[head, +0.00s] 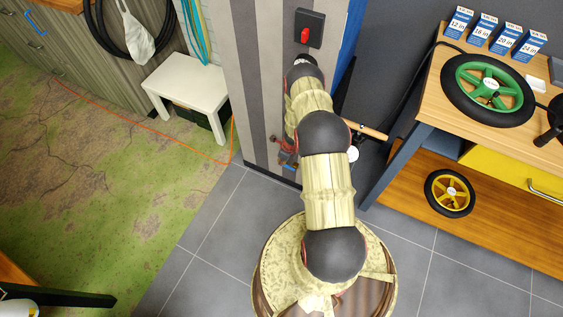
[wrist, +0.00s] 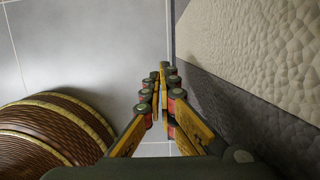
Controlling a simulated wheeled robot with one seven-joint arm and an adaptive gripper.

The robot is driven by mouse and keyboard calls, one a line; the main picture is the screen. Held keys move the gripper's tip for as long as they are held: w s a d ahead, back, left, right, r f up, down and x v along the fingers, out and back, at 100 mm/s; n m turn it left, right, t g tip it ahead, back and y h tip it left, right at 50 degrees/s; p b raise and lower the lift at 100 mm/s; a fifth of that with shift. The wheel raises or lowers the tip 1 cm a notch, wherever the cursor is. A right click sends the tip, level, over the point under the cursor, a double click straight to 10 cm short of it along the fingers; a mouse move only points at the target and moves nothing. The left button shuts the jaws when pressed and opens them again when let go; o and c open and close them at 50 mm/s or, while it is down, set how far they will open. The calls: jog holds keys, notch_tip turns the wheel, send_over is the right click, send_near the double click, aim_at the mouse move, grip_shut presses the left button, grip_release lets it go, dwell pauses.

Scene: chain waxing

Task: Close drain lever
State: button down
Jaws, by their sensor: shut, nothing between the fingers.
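My gripper (wrist: 162,72) is shut with nothing between its yellow and black fingers. In the wrist view it points along a textured wall face (wrist: 250,45), with grey floor tiles below. In the head view my arm bends down against the striped pillar (head: 258,80), and its end sits low beside it, partly hidden by my own arm links. I cannot clearly make out a drain lever in either view. A small blue part (head: 291,166) shows low by the pillar, too small to identify.
A red switch (head: 305,36) on a dark plate is high on the pillar. A wooden workbench (head: 432,97) with a green wheel (head: 489,88) stands right. A white stool (head: 186,84) and an orange cable (head: 150,126) lie left. Grey floor tiles (head: 210,225) are clear.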

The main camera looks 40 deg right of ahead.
aim_at(288, 167)
jog(key=shift+s+d+f+b, duration=0.15)
jog(key=shift+s+f+b, duration=0.1)
jog(key=shift+s, duration=0.1)
jog(key=shift+s+d+f+b, duration=0.1)
jog(key=shift+s+d+b, duration=0.05)
jog(key=shift+s+b, duration=0.15)
jog(key=a+v, duration=0.1)
jog(key=v, duration=1.1)
jog(key=shift+d, duration=0.45)
